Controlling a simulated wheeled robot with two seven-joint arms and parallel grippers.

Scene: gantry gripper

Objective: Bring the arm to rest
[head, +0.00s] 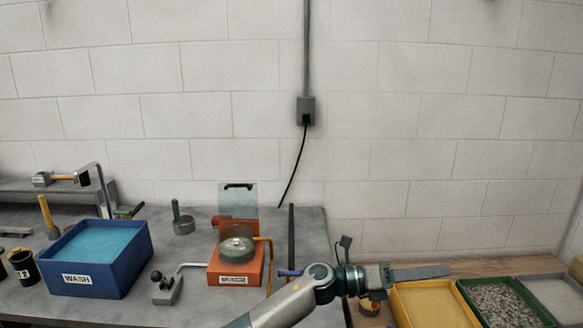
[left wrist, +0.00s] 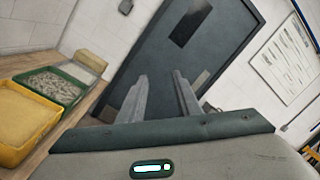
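My left arm comes in from the bottom of the head view, and its gripper (head: 440,271) points to the right, level with the row of trays at the right. In the left wrist view the two fingers of my left gripper (left wrist: 161,76) stand apart with nothing between them, and a dark grey door (left wrist: 150,55) shows beyond. The gripper appears to touch nothing. My right gripper is in neither view.
A blue WASH basin (head: 125,275), an orange mixer (head: 235,272) and a black upright rod (head: 291,245) stand on the grey bench. A yellow tray (head: 398,308), a green gravel tray (head: 465,290) and a grey tray (head: 535,279) sit on the wooden bench.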

